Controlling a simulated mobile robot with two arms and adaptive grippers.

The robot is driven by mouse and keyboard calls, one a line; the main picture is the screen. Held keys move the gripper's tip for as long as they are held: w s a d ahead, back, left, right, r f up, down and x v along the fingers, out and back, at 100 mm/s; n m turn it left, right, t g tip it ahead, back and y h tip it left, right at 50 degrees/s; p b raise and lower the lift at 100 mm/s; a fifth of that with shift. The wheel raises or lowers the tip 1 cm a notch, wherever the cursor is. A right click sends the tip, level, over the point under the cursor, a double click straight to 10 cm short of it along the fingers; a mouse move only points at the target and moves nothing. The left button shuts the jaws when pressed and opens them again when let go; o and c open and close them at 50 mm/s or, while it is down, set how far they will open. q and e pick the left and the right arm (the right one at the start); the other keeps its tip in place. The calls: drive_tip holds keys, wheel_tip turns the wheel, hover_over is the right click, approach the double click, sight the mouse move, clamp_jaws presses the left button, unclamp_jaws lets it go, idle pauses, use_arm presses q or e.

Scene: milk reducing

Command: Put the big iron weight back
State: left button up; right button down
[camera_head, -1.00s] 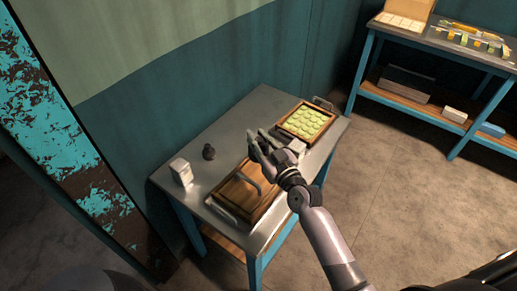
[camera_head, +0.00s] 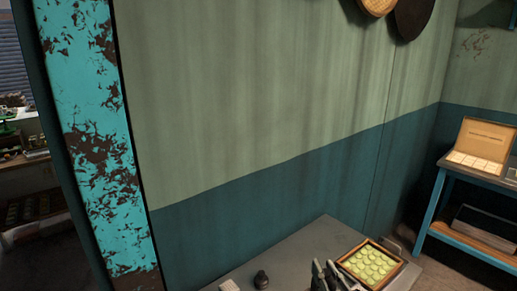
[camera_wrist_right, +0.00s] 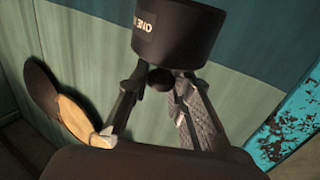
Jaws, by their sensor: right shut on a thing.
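The big iron weight (camera_wrist_right: 180,30), a black cylinder with pale lettering on its side, shows large in the right wrist view. My right gripper (camera_wrist_right: 160,85) is shut on its small round knob, which sits between the two fingers. In the head view my right gripper (camera_head: 325,272) shows only in part at the bottom edge, over the table, left of the tray of green pieces. The big weight cannot be made out in the head view. A smaller dark knobbed weight (camera_head: 262,281) stands on the grey table (camera_head: 300,247). My left gripper is not in view.
A wooden tray of green round pieces (camera_head: 369,264) lies at the table's right end. A white block (camera_head: 229,286) is cut by the bottom edge. The blue-green wall (camera_head: 260,215) rises close behind the table. A side bench (camera_head: 470,177) holds an open box (camera_head: 483,146).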

drive_tip(key=s+d+f+m+h+b, duration=0.1)
drive_tip(key=s, duration=0.8)
drive_tip(key=s+d+f+m+h+b, duration=0.1)
drive_tip(key=s+f+h, duration=0.1)
drive_tip(key=s, duration=0.7)
drive_tip(key=shift+s+d, duration=0.15)
drive_tip(key=shift+s, duration=0.05)
